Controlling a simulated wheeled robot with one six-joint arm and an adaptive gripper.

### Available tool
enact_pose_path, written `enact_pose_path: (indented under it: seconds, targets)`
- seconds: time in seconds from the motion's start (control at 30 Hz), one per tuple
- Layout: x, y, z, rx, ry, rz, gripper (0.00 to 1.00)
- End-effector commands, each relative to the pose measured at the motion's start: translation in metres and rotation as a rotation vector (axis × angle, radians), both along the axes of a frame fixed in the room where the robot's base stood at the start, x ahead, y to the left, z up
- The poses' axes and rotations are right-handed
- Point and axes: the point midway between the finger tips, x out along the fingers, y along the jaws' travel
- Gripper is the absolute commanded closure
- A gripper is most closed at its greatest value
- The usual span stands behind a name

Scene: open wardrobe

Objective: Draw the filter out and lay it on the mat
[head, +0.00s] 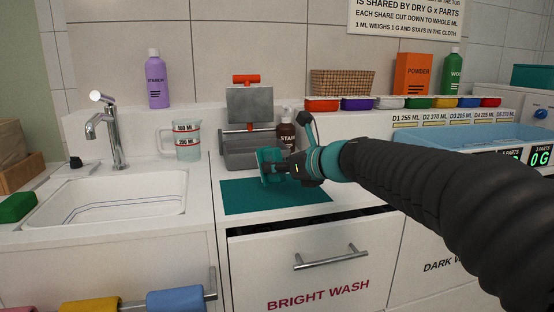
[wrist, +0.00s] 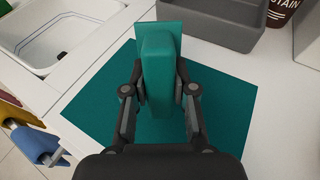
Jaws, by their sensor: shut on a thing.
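The filter (wrist: 158,75) is a teal block with a flat teal plate at its far end. My gripper (wrist: 158,97) is shut on it, one finger on each side, in the wrist view. In the head view the filter (head: 269,166) is upright over the back part of the mat, at the end of my gripper (head: 284,168). The teal mat (head: 262,201) lies flat on the white counter and also shows in the wrist view (wrist: 97,112). I cannot tell whether the filter touches the mat. The grey housing (head: 247,150) stands behind the mat.
A sink (head: 110,197) lies to the left, with a measuring jug (head: 187,140) behind it. A brown stain bottle (head: 286,136) stands right of the housing. Below the mat, the bright wash drawer (head: 310,262) is slightly open. A blue basin (head: 470,143) sits at the right.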

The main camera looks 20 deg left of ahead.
Motion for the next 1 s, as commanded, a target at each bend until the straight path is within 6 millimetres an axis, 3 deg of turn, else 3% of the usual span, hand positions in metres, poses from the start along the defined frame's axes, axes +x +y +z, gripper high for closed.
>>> enact_pose_path:
  seconds: [0.43, 0.47, 0.57, 0.77, 0.8, 0.87, 1.0]
  targets:
    - [-0.0005, 0.0006, -0.0051, 0.0, 0.0, 0.001, 1.0]
    - [-0.0005, 0.0006, -0.0051, 0.0, 0.0, 0.001, 0.72]
    - [-0.0004, 0.0006, -0.005, 0.0, 0.0, 0.001, 0.46]
    - [-0.0004, 0.0005, -0.005, 0.0, 0.0, 0.001, 0.45]
    - [-0.0004, 0.0005, -0.0052, -0.001, 0.001, 0.001, 0.42]
    - [-0.0004, 0.0005, -0.0052, -0.001, 0.001, 0.001, 0.28]
    - [-0.0004, 0.0005, -0.0052, -0.001, 0.001, 0.001, 0.28]
